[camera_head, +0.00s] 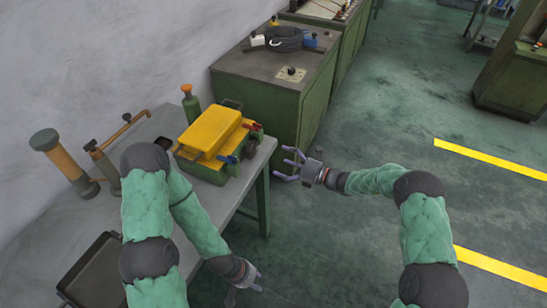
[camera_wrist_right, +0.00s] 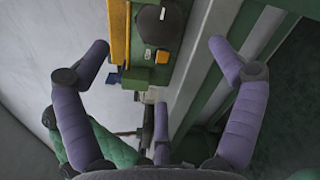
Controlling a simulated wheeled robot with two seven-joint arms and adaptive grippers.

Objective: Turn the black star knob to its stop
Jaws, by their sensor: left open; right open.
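A small black knob (camera_head: 291,70) sits on a pale plate (camera_head: 291,75) on top of the green cabinet (camera_head: 270,95); it is too small to make out its star shape or how far it is turned. My right gripper (camera_head: 287,163) is open and empty, in front of the cabinet, apart from the knob and nearer to me. Its spread purple fingers also show in the right wrist view (camera_wrist_right: 160,70), with nothing between them. My left gripper (camera_head: 246,286) is open and low beside the front edge of the workbench, far from the knob.
A dark tray (camera_head: 95,272) lies nearer. The floor (camera_head: 350,140) right of the cabinet is clear.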

